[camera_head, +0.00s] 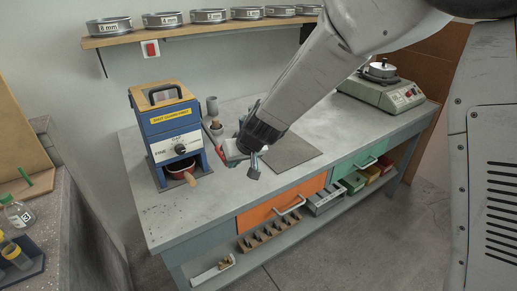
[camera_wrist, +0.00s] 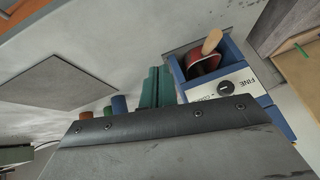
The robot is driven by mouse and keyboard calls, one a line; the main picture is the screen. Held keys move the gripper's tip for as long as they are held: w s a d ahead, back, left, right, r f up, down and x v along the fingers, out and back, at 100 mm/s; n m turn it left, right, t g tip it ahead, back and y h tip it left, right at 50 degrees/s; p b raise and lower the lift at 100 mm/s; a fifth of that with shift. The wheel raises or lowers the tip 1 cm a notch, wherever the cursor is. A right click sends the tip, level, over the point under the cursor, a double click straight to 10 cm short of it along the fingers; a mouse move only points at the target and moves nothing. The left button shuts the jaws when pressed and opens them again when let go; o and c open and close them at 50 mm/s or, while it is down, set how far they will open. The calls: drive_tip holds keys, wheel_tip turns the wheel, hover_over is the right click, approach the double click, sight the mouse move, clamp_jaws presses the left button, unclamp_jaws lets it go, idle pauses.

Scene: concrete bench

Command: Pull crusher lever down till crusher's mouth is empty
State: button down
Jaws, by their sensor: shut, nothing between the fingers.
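The crusher (camera_head: 172,128) is a blue box with a wooden top, a dark handle on top and a white dial panel, standing upright at the left of the bench. Its dial face also shows in the wrist view (camera_wrist: 240,85), turned over. I cannot see inside its mouth, and I cannot make out the lever for certain. A red cup with a wooden handle (camera_head: 191,179) sits in the opening at its base. My gripper (camera_head: 254,172) is shut and empty, over the bench to the right of the crusher and apart from it.
The bench (camera_head: 185,222) has bare room in front of the crusher. A dark mat (camera_head: 292,152) lies right of my gripper. A scale (camera_head: 381,88) stands at the far right. Sieves (camera_head: 209,16) line the wall shelf (camera_head: 132,37). Small items behind my gripper are partly hidden.

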drive_tip(key=shift+s+d+f, duration=0.1)
drive_tip(key=shift+d+f, duration=0.25)
drive_tip(key=shift+f, duration=0.35)
drive_tip(key=s+d+r, duration=0.6)
drive_tip(key=s+r, duration=0.2)
drive_tip(key=shift+d+r, duration=0.2)
drive_tip(key=shift+d, duration=0.2)
idle(1.3)
